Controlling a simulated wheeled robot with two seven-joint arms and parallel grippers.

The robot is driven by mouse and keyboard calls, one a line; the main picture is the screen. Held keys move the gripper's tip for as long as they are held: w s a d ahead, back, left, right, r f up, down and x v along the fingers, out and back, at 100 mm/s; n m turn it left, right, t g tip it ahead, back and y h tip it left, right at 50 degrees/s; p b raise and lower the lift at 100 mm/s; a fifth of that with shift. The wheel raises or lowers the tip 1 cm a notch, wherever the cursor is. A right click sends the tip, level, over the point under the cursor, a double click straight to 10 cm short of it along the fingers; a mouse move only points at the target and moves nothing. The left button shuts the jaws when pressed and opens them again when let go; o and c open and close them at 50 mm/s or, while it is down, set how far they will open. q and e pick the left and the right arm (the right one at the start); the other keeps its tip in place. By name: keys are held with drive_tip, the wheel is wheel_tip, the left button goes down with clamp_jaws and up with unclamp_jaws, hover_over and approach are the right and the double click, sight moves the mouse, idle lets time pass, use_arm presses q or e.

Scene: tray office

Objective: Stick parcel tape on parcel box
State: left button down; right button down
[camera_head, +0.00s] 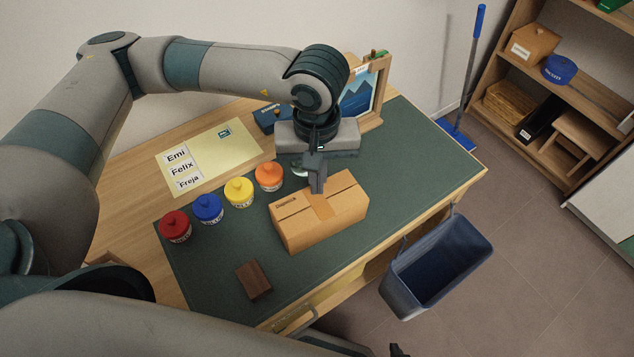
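The parcel box (340,215) is a closed brown carton lying on the green desk mat, near the mat's front edge. A lighter tan strip that looks like parcel tape (322,206) crosses its top near the middle and runs over the front edge. My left gripper (317,185) points down at the back edge of the box top, at the strip's far end. Its fingers are seen edge-on, so I cannot tell whether they are open or hold the tape. A small dark tip (398,350) at the bottom edge may be my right gripper; the rest is out of view.
Red, blue, yellow and orange lidded jars (238,192) stand left of the box. A dark brown block (254,281) lies in front. A name sheet (212,157) and a picture frame (362,93) are behind. A blue bin (436,265) hangs at the desk's front right. The mat's right side is clear.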

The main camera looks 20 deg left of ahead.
sight(317, 199)
use_arm(q)
drive_tip(key=shift+r+p, duration=0.3)
drive_tip(key=shift+r, duration=1.55)
